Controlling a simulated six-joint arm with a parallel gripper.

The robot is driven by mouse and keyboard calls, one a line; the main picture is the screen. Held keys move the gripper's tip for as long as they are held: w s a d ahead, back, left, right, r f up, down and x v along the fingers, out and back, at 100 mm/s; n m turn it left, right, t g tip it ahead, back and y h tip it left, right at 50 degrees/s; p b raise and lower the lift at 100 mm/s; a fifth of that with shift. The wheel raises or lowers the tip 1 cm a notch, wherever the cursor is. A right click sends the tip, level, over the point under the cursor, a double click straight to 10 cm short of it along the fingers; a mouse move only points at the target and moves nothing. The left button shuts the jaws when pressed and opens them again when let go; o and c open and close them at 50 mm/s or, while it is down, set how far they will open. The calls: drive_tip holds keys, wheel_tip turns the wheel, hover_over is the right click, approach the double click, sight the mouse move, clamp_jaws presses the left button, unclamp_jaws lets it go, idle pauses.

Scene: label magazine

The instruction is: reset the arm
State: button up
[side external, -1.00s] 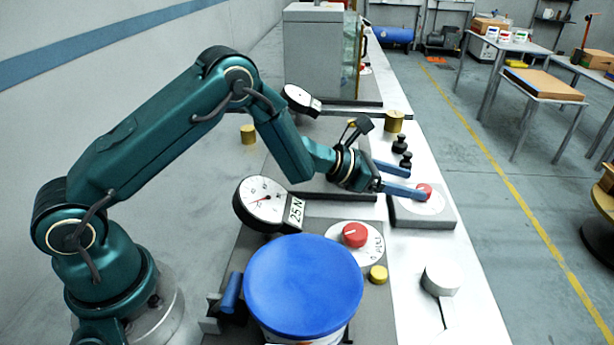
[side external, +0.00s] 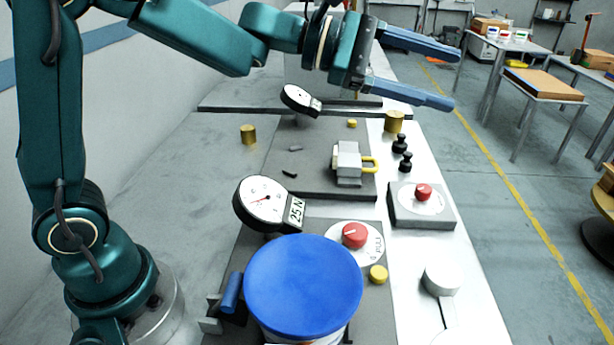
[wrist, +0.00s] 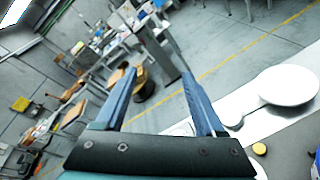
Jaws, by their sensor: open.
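My gripper (side external: 428,72) is raised above the far part of the bench in the side external view, its two blue fingers pointing right. The fingers are apart with nothing between them. In the wrist view my gripper (wrist: 160,95) also shows open and empty, with the floor and distant tables behind it. My arm is bent, with its forearm high above the bench.
Below stand a grey block with a yellow handle (side external: 348,163), a dial gauge marked 25 N (side external: 264,203), a red-knob box (side external: 422,205), black weights (side external: 400,145), a brass cylinder (side external: 394,121) and a blue-lidded tub (side external: 303,287). The air around the gripper looks free.

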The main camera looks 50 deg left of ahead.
drive_tip(key=s+f+m+g+y, duration=0.1)
drive_tip(key=s+m+g+y, duration=0.1)
drive_tip(key=s+m, duration=0.5)
drive_tip(key=s+f+m+g+y, duration=0.2)
drive_tip(key=s+m, duration=0.3)
drive_tip(key=s, duration=0.5)
drive_tip(key=s+a+f+m+y, duration=0.6)
drive_tip(key=a+f, duration=0.3)
drive_tip(key=a, duration=0.3)
drive_tip(key=shift+s+f+g+y, duration=0.3)
drive_tip(key=shift+s+f+y, duration=0.05)
drive_tip(key=shift+y, duration=0.55)
